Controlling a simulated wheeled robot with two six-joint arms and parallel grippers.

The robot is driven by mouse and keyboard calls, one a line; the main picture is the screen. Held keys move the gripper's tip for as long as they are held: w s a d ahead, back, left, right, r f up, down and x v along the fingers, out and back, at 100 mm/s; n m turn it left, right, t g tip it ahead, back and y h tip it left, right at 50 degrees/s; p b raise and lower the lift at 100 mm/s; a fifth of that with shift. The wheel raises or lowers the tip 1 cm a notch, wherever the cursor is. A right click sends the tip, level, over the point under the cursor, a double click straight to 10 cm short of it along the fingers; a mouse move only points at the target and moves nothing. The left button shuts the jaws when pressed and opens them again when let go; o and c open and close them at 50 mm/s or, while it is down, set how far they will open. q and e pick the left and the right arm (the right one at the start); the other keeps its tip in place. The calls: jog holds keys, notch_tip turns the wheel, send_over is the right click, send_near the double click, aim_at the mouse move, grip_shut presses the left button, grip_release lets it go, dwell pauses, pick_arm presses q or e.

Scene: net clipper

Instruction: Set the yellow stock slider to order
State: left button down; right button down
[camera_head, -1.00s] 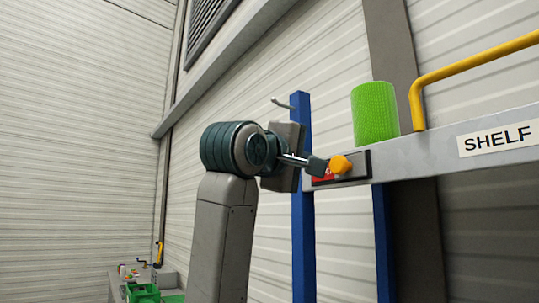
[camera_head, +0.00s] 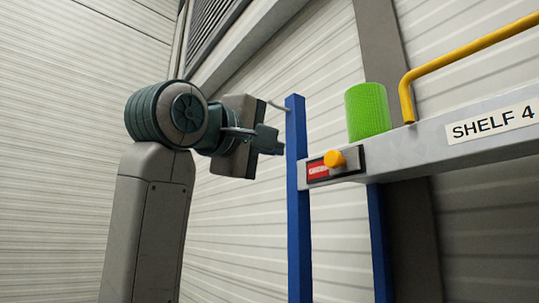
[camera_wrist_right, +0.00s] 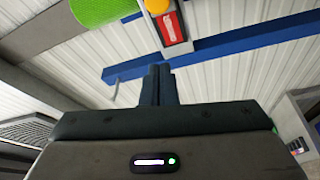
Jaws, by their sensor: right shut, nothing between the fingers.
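The yellow stock slider (camera_head: 334,159) is a round knob on a dark plate at the left end of the shelf's front edge. A red label (camera_head: 317,170) with white lettering, too small to read, shows to the left of the knob. The knob also shows at the top of the right wrist view (camera_wrist_right: 157,6), with the red label (camera_wrist_right: 171,29) below it. My right gripper (camera_head: 280,142) is shut and empty, left of the blue post and apart from the slider. In the right wrist view its fingers (camera_wrist_right: 159,72) are together. My left gripper is not in view.
The grey shelf (camera_head: 420,148) carries a label reading SHELF 4 (camera_head: 493,124). A green mesh roll (camera_head: 367,112) stands on it, beside a yellow rail (camera_head: 405,95). A blue post (camera_head: 298,220) rises at the shelf's left end, with a hook (camera_head: 280,107) near its top.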

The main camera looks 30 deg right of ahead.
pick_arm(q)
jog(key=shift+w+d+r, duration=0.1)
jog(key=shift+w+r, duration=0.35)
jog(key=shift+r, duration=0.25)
